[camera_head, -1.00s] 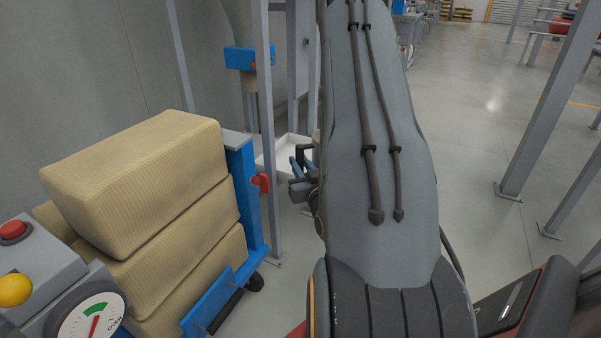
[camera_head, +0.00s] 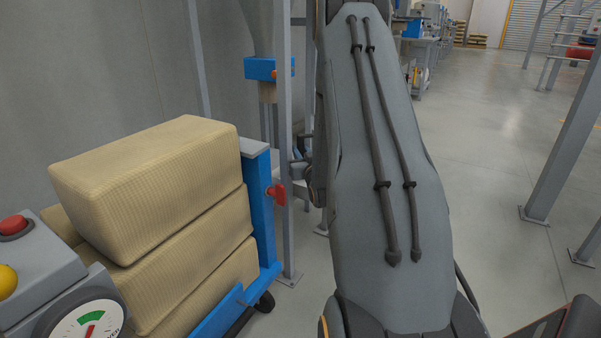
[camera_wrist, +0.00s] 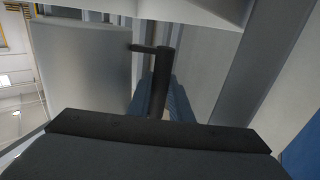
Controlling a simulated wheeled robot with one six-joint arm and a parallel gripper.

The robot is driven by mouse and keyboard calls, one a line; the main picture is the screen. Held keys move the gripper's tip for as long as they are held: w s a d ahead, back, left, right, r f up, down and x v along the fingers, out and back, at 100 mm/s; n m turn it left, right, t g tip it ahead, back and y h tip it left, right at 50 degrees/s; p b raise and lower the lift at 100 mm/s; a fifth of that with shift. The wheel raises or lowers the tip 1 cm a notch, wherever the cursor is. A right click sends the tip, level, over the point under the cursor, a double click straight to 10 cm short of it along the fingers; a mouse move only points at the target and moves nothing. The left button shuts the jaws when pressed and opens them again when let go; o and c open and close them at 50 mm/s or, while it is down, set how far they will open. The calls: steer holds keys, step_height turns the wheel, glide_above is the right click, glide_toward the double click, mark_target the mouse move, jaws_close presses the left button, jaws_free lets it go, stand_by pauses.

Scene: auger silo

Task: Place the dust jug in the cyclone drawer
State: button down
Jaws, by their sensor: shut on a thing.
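My gripper (camera_wrist: 160,97) shows in the wrist view with its blue fingers shut on a dark bar-shaped handle (camera_wrist: 161,70), which has a short arm pointing left at its top. I cannot tell what the handle belongs to. A pale box-like part (camera_wrist: 195,10), possibly the cyclone drawer, spans the top of the wrist view beyond the handle. In the head view my gripper is mostly hidden behind my arm and a post. The cyclone (camera_head: 255,25), a grey cone with a blue block (camera_head: 262,68) below, stands at the back. I cannot make out the dust jug.
A blue trolley (camera_head: 262,205) with stacked tan sacks (camera_head: 150,180) stands on the left, close to a grey post (camera_head: 285,150). A panel with a gauge (camera_head: 85,322) and a red button (camera_head: 14,224) is at front left. Open floor (camera_head: 480,170) lies to the right.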

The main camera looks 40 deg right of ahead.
steer(key=shift+f+b, duration=1.2)
steer(key=shift+f, duration=1.85)
steer(key=shift+f, duration=0.15)
steer(key=c, duration=1.6)
jaws_free()
steer(key=shift+s, duration=0.1)
steer(key=p+v, duration=0.3)
steer(key=v, duration=0.9)
steer(key=shift+p, duration=0.35)
